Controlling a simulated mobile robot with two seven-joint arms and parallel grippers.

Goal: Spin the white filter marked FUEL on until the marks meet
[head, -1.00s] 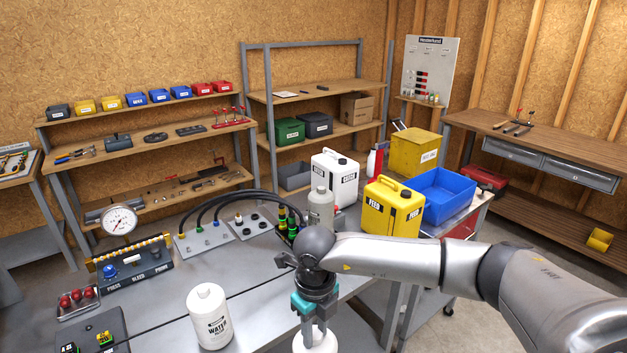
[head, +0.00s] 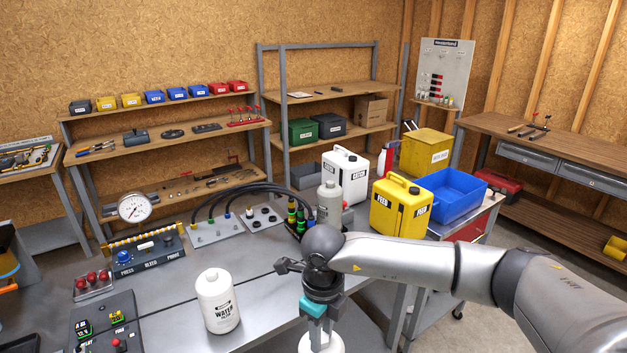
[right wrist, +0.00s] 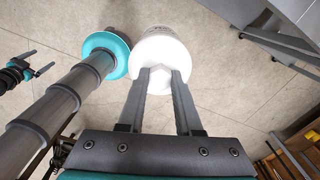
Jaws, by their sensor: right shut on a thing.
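My right gripper (head: 324,343) is shut on a white round filter (right wrist: 160,48), which shows between the fingertips in the right wrist view. In the head view only its top shows at the bottom edge. No mark on it can be read, so I cannot tell whether it says FUEL. It is held in front of the bench edge, with floor beneath it. A white filter marked WATER (head: 218,303) stands upright on the grey bench (head: 180,300). A dark part with prongs (right wrist: 22,70) in the right wrist view may be my left gripper; its jaws are unclear.
A control box (head: 147,255), a gauge (head: 134,208) and a plate with hoses (head: 215,231) stand at the back of the bench. A grey bottle (head: 329,203), a white can (head: 346,175), a yellow FEED can (head: 400,207) and a blue bin (head: 452,193) stand behind my right arm.

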